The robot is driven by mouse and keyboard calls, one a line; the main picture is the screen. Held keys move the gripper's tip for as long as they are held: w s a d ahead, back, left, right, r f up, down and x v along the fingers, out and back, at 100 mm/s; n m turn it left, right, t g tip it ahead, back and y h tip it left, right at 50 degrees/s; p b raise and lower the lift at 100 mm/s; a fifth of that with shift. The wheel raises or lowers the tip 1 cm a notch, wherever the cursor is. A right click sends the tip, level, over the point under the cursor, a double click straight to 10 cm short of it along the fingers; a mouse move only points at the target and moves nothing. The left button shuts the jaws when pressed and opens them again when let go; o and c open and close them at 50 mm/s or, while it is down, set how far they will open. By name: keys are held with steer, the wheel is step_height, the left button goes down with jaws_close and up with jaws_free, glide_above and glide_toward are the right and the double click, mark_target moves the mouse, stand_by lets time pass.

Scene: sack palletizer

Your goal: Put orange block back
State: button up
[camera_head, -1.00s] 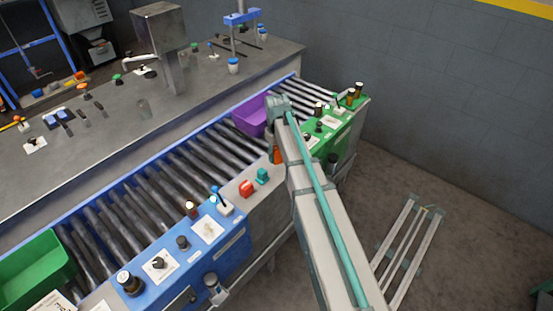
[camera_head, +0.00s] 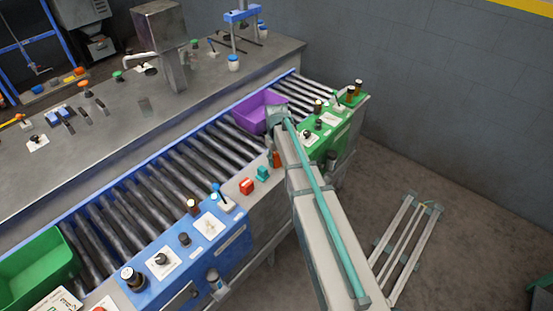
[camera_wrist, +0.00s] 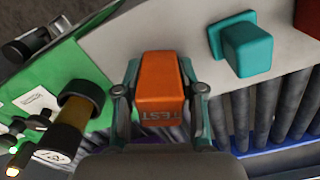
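The orange block (camera_wrist: 160,82), with dark lettering on its near end, sits between the two fingers of my gripper (camera_wrist: 160,88) in the wrist view. The fingers lie against its two sides and look shut on it. In the head view a small part of the orange block (camera_head: 277,158) shows left of my arm, in line with the teal block and the red block. It is at or just above the grey ledge (camera_wrist: 300,40); its underside is hidden. The gripper (camera_head: 277,118) is mostly hidden by my wrist in the head view.
A teal block (camera_wrist: 246,46) and a red block (camera_head: 246,186) stand on the ledge beside the orange one. A green panel (camera_head: 335,128) with dark knobs lies right of my gripper. A purple bin (camera_head: 252,113) stands on the rollers behind, and a green bin (camera_head: 30,270) at lower left.

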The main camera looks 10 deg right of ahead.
mark_target(276, 153)
steer(key=o, duration=0.3)
steer(key=shift+o, duration=0.2)
step_height(276, 153, up, 12)
steer(key=b, duration=0.3)
steer(key=shift+r, duration=0.2)
stand_by(0.4)
